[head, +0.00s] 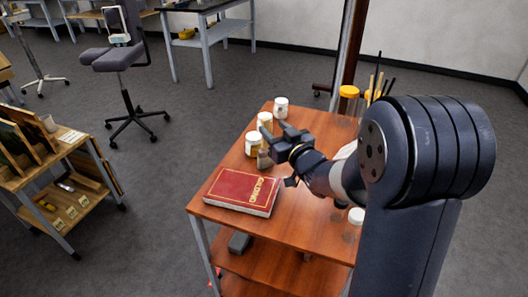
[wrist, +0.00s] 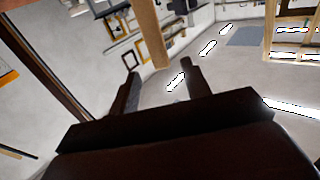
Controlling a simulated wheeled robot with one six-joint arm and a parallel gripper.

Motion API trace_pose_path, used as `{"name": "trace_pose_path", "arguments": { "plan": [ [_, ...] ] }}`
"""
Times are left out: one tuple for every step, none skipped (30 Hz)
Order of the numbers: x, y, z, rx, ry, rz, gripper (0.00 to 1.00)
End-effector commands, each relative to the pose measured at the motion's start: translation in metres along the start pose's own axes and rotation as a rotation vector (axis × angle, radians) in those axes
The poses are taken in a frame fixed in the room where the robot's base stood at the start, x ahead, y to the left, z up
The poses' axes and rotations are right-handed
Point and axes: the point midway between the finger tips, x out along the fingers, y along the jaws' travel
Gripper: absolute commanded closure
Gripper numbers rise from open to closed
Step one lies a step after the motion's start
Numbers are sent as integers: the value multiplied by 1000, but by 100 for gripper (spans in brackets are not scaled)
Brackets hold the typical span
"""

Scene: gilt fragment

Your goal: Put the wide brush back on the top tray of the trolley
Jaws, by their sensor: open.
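The trolley has a brown wooden top tray (head: 305,215) with a lower shelf (head: 290,275) under it. My gripper (head: 276,136) is above the far left part of the top tray, close to the jars. In the wrist view its two dark fingers (wrist: 160,76) stand apart with nothing clearly held between them. A pale wooden bar (wrist: 151,35) shows beyond the fingertips; I cannot tell what it belongs to. I cannot make out the wide brush for certain in either view. My arm hides the right part of the tray.
A red book (head: 243,191) lies at the tray's front left. Several jars, one a white-lidded jar (head: 253,142), stand near my gripper. A yellow-lidded jar (head: 348,98) stands at the back. A wooden rack (head: 30,180) is at left; open floor lies between.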

Motion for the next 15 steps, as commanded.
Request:
{"name": "trace_pose_path", "arguments": {
  "plan": [
    [4,-1,0,0,0,-1,55],
    [6,-1,0,0,0,-1,55],
    [11,-1,1,0,1,-2,55],
    [16,-2,2,0,0,-2,55],
    [20,-2,2,0,0,-3,55],
    [27,-2,3,0,0,-3,55],
    [32,-3,3,1,0,-2,55],
    [36,-3,3,1,0,-2,55],
    [41,-2,3,0,1,-2,55],
    [44,-2,3,0,1,-2,55],
    [47,-2,3,0,0,-1,55],
    [50,-2,3,0,1,-1,55],
    [51,-2,3,0,1,-1,55],
    [52,-2,3,0,0,-1,55],
    [53,-2,3,0,0,-1,55]
  ]
}}
